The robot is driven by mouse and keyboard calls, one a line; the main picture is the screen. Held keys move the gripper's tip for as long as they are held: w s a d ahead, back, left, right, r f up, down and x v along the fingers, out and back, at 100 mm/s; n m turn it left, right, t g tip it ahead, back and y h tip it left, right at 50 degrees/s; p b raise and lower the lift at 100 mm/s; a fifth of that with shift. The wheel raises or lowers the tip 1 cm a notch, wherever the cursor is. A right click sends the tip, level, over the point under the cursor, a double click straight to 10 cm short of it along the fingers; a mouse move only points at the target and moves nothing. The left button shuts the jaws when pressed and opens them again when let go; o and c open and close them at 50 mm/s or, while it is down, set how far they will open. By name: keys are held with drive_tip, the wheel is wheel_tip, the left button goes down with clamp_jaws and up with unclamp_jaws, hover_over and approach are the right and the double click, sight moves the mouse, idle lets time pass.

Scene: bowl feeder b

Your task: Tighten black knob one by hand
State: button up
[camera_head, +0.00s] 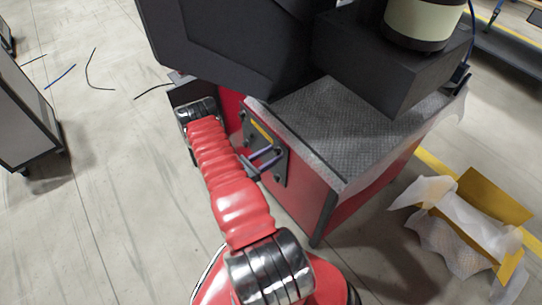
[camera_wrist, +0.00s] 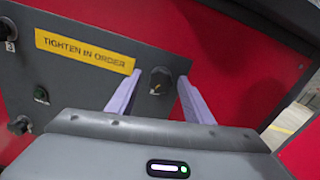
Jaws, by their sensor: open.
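A black knob (camera_wrist: 161,80) stands on the dark grey panel (camera_wrist: 85,85) in the wrist view, below and right of the yellow "TIGHTEN IN ORDER" label (camera_wrist: 84,50). The small mark beside this knob is too blurred to read surely. My gripper (camera_wrist: 159,77) is open, with one pale purple finger on each side of this knob. I cannot tell whether either finger touches it. In the head view my gripper (camera_head: 266,160) is close to the panel on the red machine's side.
The red machine (camera_head: 365,185) has a dark overhanging body (camera_head: 230,50) above. An open yellow box (camera_head: 497,195) lies on the floor at right.

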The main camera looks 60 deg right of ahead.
drive_tip(key=shift+d, duration=0.1)
drive_tip(key=shift+c, duration=0.4)
drive_tip(key=c, duration=0.9)
drive_tip(key=shift+a, duration=0.2)
drive_tip(key=shift+c, duration=0.3)
drive_tip(key=shift+d, duration=0.15)
drive_tip(key=shift+m, duration=0.4)
